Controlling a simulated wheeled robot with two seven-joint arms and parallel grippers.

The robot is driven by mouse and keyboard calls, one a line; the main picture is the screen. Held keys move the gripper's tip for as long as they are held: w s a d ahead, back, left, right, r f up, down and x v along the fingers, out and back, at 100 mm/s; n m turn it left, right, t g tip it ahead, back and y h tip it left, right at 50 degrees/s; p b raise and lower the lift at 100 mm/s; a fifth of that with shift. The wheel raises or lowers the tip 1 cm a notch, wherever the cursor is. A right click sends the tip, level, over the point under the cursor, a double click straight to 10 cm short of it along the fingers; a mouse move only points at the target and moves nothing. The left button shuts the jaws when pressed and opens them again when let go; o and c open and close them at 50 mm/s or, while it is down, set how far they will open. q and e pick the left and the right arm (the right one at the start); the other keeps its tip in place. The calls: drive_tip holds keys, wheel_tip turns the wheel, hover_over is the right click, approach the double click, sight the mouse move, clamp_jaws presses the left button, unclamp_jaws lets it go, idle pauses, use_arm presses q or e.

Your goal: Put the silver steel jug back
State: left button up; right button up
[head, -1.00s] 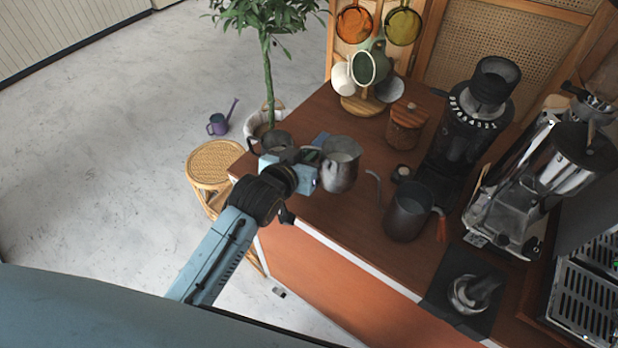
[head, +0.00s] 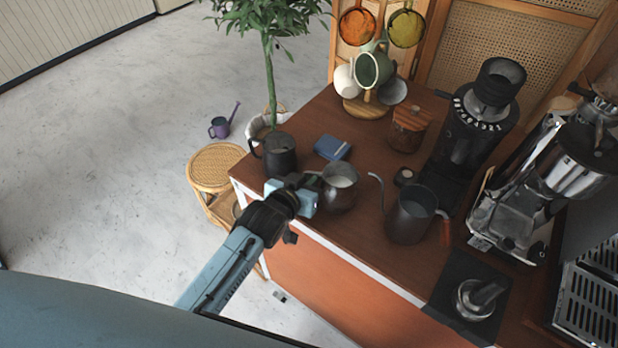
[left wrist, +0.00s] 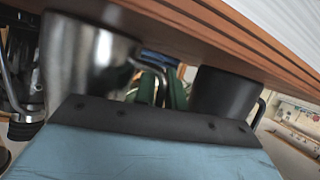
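The silver steel jug (head: 340,190) is upright at the front edge of the wooden counter (head: 345,225). In the left wrist view the jug (left wrist: 85,65) fills the upper left, close to the gripper. My left gripper (head: 312,188) is at the jug's left side, where the handle is, and appears shut on it. Its fingertips are mostly hidden. I cannot tell for sure whether the jug's base touches the counter. My right gripper is in neither view.
A dark mug (head: 280,155) stands left of the jug, and a gooseneck kettle (head: 408,220) stands right. A blue notebook (head: 332,148) lies behind. The grinder (head: 465,145) and a tamper (head: 478,298) are further right.

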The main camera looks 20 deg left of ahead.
use_arm(q)
drive_tip(key=o, duration=0.3)
drive_tip(key=shift+o, duration=0.2)
drive_tip(key=shift+r, duration=0.2)
drive_tip(key=p+v, duration=0.1)
drive_tip(key=v, duration=1.1)
